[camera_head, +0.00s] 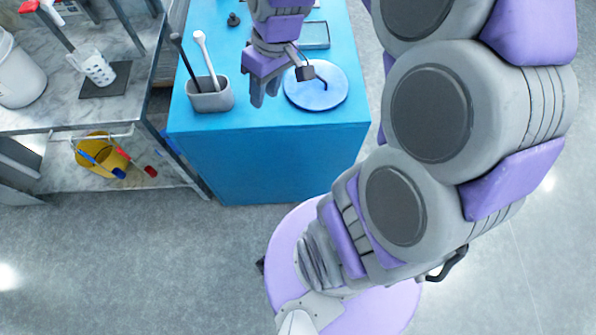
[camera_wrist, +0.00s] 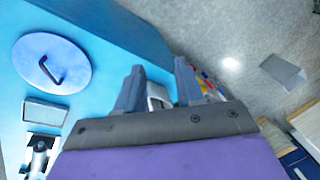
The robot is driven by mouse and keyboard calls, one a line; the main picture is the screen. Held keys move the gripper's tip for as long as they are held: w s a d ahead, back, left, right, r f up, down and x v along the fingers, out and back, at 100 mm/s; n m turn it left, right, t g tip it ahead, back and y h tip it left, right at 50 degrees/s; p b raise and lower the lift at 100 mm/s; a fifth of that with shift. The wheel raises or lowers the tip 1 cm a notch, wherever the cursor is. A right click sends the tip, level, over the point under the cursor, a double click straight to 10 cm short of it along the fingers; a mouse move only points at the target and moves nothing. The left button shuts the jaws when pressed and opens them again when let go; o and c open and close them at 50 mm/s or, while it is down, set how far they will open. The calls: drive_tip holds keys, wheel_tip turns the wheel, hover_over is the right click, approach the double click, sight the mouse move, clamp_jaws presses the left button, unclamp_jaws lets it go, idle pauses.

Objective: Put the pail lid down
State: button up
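The round blue pail lid (camera_head: 310,98) lies flat on the blue-topped counter (camera_head: 270,112), near its front right part. It has a dark bar handle (camera_head: 321,79) on top. The lid also shows in the wrist view (camera_wrist: 65,52) at the upper left, with its handle (camera_wrist: 46,70) standing clear of any finger. My gripper (camera_head: 265,93) is just left of the lid, above the counter. Its two fingers are spread in the wrist view (camera_wrist: 159,80), with nothing held between them.
A grey holder (camera_head: 212,102) with two long-handled tools stands left of my gripper. A grey rectangular tray (camera_head: 315,36) lies behind the lid. At left, a metal bench holds a white bucket (camera_head: 18,78) and a patterned cup (camera_head: 98,70); a yellow bucket (camera_head: 95,153) sits below.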

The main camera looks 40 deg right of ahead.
drive_tip(key=s+a+m+g+h, duration=0.1)
drive_tip(key=s+a, duration=0.1)
drive_tip(key=s, duration=0.7)
drive_tip(key=s+a+f+m+g+h, duration=0.1)
drive_tip(key=s+a+m, duration=0.1)
drive_tip(key=s, duration=0.8)
drive_tip(key=shift+a+f+h, duration=0.15)
drive_tip(key=shift+a+h, duration=0.15)
drive_tip(key=shift+a, duration=0.1)
